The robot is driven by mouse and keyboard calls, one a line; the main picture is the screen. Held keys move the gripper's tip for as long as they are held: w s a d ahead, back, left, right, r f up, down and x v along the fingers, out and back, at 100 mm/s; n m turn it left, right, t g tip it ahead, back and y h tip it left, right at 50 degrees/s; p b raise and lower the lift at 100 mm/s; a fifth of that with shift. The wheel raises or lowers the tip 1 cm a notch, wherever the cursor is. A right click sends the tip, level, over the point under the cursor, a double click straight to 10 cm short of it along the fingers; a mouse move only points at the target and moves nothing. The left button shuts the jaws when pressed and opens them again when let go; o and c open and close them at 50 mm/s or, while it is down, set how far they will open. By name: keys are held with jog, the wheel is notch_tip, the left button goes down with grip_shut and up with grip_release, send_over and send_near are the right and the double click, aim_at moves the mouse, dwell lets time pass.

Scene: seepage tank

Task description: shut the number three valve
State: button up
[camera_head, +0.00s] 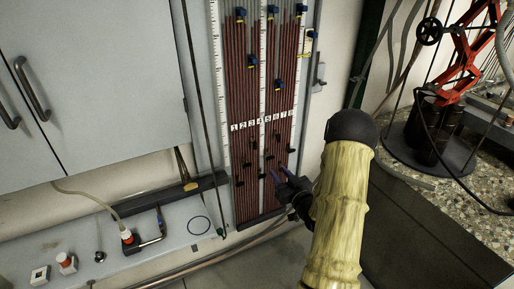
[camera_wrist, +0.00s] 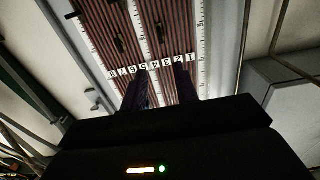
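A tall panel of dark red tubes (camera_head: 233,80) hangs on the wall, with a row of white labels one to eight across it. The number three label (camera_head: 247,126) is left of the middle; in the wrist view (camera_wrist: 166,64) the row appears upside down. Several small black valve levers sit on the tubes below the labels at differing heights; I cannot tell for sure which is number three. My gripper (camera_head: 279,171) is in front of the panel's lower right part. In the wrist view its two fingers (camera_wrist: 161,82) stand apart with nothing visible between them.
Blue clips (camera_head: 252,61) sit on the tubes higher up. A grey cabinet (camera_head: 90,80) is at left, above a shelf (camera_head: 180,222) with a black-handled fitting (camera_head: 150,238).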

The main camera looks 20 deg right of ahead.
aim_at(255, 145)
jog(key=shift+w, duration=0.1)
jog(key=w, duration=1.7)
jog(key=shift+w+a, duration=0.15)
jog(key=shift+a, duration=0.15)
grip_shut()
